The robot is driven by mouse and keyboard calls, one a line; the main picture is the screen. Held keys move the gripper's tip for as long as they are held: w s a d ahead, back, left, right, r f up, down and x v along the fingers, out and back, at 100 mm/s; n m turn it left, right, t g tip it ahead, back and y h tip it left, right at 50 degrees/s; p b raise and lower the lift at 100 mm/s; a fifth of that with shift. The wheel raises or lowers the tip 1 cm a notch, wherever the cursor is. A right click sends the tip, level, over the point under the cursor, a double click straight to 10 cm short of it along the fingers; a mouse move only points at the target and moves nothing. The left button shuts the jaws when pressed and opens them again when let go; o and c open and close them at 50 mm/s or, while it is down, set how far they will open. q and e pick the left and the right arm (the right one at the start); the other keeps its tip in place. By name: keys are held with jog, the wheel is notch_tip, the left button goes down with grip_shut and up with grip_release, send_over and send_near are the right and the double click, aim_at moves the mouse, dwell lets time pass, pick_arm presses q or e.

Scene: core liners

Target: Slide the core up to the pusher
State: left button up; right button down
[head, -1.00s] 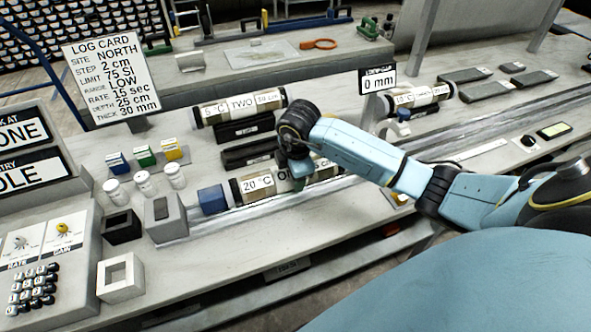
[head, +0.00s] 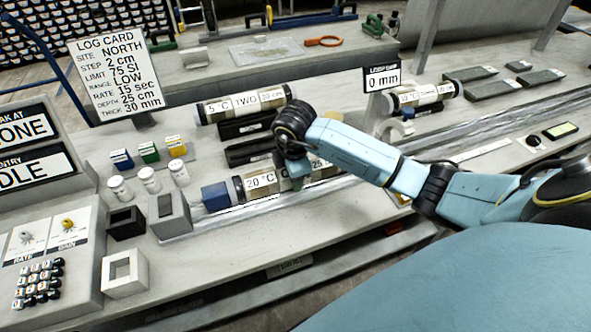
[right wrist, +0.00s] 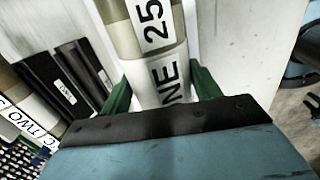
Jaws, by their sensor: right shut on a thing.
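The core (head: 262,181), a banded tube labelled 20 °C and 25, lies in the long track on the bench. The blue pusher block (head: 215,197) sits at its left end; the two are very close, and I cannot tell whether they touch. My right gripper (head: 294,170) reaches down over the core's middle and is shut on it. In the right wrist view, its green fingers (right wrist: 160,92) stand on both sides of the core (right wrist: 160,62), near the letters NE. My left gripper is not in view.
A grey box (head: 168,214) stands left of the pusher. The metal track (head: 450,130) runs clear to the right.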

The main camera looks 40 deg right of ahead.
aim_at(277, 172)
jog(key=shift+w+a+r+y, duration=0.1)
jog(key=shift+a+y, duration=0.05)
jog(key=shift+a, duration=0.5)
jog(key=shift+w+a+y, duration=0.1)
jog(key=shift+a+y, duration=0.05)
jog(key=shift+a, duration=0.45)
jog(key=shift+w+a, duration=0.25)
jog(key=shift+a, duration=0.6)
jog(key=c, duration=0.8)
grip_release()
jog(key=o, duration=0.5)
jog(key=shift+w+a, duration=0.15)
jog(key=shift+a, duration=0.25)
jog(key=shift+o, duration=0.2)
jog(key=shift+d, duration=0.6)
jog(key=p+v, duration=0.1)
jog(key=v, duration=1.2)
jog(key=shift+s+r+p, duration=0.2)
jog(key=shift+s+p, duration=0.1)
